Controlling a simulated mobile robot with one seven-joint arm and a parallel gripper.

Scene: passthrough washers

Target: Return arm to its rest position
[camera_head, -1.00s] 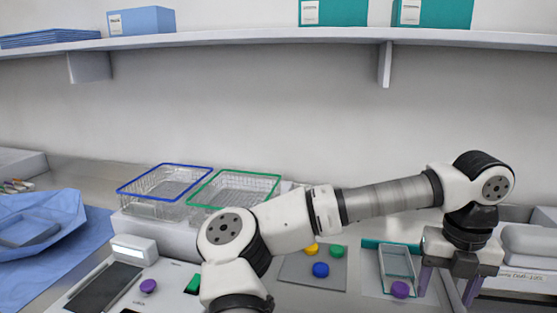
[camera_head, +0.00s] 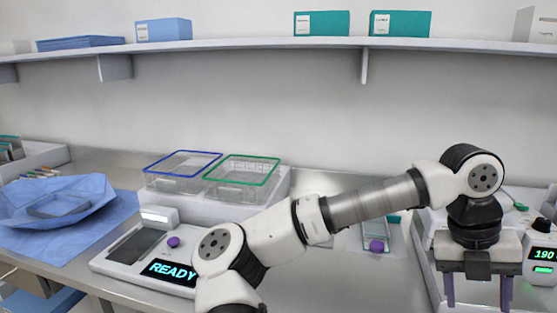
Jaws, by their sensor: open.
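My arm reaches from the bottom middle up to the right. My gripper (camera_head: 478,300) hangs at its end on the right, pointing down. Its two purple fingers are apart, and nothing shows between them. The fingertips are near the bottom edge of the picture, above or in front of a white device, and I cannot tell how high they are.
A blue-rimmed basket (camera_head: 182,172) and a green-rimmed basket (camera_head: 242,178) stand at the back. A white device reading READY (camera_head: 170,271) has a purple knob (camera_head: 172,242). A clear tray (camera_head: 375,235) with a purple piece (camera_head: 376,246) lies behind my arm. Blue cloth (camera_head: 70,215) covers the left.

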